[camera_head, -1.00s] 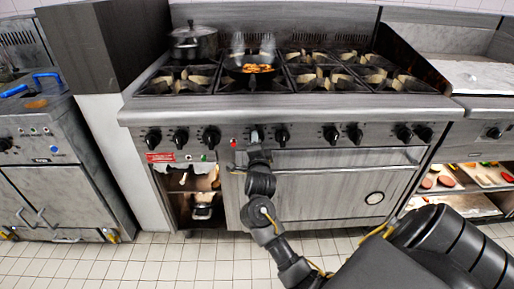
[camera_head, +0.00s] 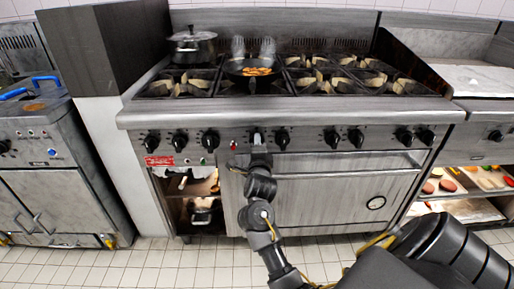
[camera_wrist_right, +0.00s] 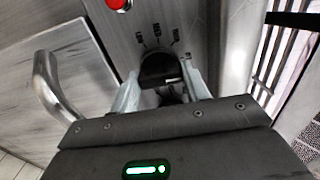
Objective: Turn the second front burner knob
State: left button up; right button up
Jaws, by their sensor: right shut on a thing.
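A row of black burner knobs runs along the steel front panel (camera_head: 307,139) of the range. My right gripper (camera_head: 257,138) is at the knob just right of the red light and covers most of it in the head view. In the right wrist view this black knob (camera_wrist_right: 158,68) sits between the two pale fingers of my right gripper (camera_wrist_right: 162,92), which is shut on it. Printed marks show on the panel around the knob. Another knob (camera_head: 282,137) stands free just to its right. My left gripper is not in view.
A red light (camera_head: 233,144) sits left of the held knob; it also shows in the wrist view (camera_wrist_right: 119,3). The oven door handle (camera_head: 340,170) runs below the knobs. A pan with food (camera_head: 254,68) and a lidded pot (camera_head: 193,46) stand on the stove top.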

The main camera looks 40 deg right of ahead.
jog(key=o, duration=1)
jog(key=shift+s, duration=0.1)
pick_arm(q)
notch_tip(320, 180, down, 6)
jog(key=p, duration=0.2)
jog(key=shift+p, duration=0.4)
pick_arm(e)
jog(key=v, duration=0.7)
jog(key=shift+s+a, duration=0.15)
jog(key=shift+a, duration=0.05)
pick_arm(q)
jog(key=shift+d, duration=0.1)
